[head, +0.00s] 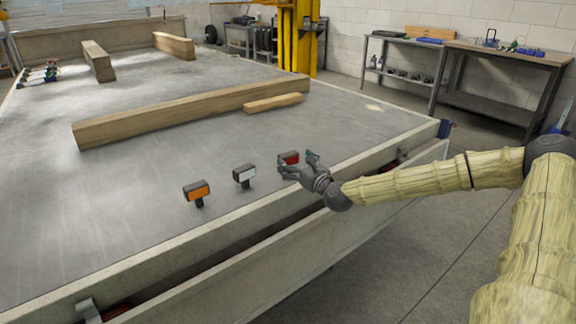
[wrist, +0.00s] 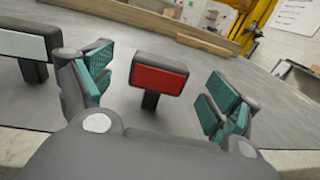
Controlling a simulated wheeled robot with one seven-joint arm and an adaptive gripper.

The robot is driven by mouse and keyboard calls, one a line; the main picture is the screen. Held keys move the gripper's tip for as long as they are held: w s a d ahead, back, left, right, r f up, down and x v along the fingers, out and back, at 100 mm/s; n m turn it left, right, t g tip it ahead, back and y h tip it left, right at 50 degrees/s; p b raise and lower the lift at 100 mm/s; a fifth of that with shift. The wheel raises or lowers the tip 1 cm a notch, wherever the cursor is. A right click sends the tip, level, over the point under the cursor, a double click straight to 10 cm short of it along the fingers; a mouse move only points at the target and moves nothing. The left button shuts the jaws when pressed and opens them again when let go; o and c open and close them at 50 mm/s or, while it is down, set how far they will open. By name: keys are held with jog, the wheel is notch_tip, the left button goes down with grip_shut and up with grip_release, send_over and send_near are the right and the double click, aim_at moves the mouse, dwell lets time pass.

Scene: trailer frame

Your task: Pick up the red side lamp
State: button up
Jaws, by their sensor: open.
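The red side lamp (head: 289,157) stands upright on the grey trailer bed near its front edge, at the right end of a row of three lamps. In the wrist view the red lamp (wrist: 159,77) is a dark block with a red face on a short dark post. My gripper (head: 298,165) is open in front of it and partly covers it in the head view. In the wrist view the fingers of my gripper (wrist: 158,90) stand apart on either side of the lamp, with a gap on both sides. Its post's foot shows on the bed.
A white lamp (head: 244,175) stands close left of the red one, and an orange lamp (head: 197,192) further left. A long wooden beam (head: 190,112) and a short one (head: 273,103) lie behind. The trailer's raised front rim (head: 150,262) runs below my gripper.

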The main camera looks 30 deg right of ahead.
aim_at(292, 158)
jog(key=shift+w+d, duration=0.15)
jog(key=shift+w, duration=2.1)
jog(key=c, duration=1.2)
